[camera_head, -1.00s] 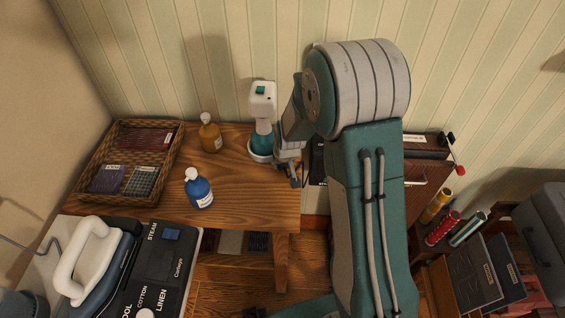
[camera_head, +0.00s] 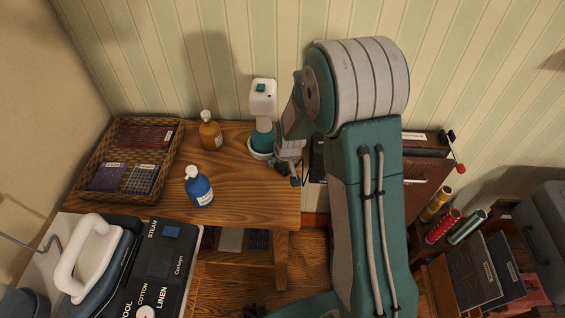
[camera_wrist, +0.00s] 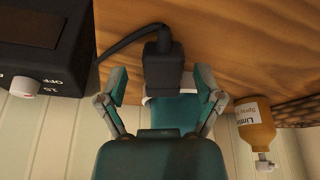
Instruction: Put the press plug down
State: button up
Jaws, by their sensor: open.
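The black press plug (camera_wrist: 163,68), with its dark cord, rests against the wooden tabletop (camera_wrist: 225,40) in the wrist view. My gripper (camera_wrist: 162,84) is open, with one finger on each side of the plug and a visible gap to both. In the head view my gripper (camera_head: 293,168) is low at the right end of the wooden table (camera_head: 240,205). The plug cannot be made out there.
A white and teal device (camera_head: 262,100) stands close left of my gripper. An amber bottle (camera_head: 210,135), a blue bottle (camera_head: 199,188) and a wicker basket (camera_head: 108,195) stand further left. A black control box (camera_wrist: 45,45) is near the cord.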

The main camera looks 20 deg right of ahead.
jog(key=s+r+t, duration=0.1)
jog(key=s+r, duration=0.6)
jog(key=r, duration=0.4)
jog(key=s+r, duration=0.8)
jog(key=r, duration=0.4)
jog(key=s+r+m, duration=0.1)
jog(key=s+r, duration=0.3)
jog(key=s, duration=0.8)
jog(key=shift+s+t, duration=0.25)
jog(key=shift+t, duration=0.15)
jog(key=shift+d, duration=0.1)
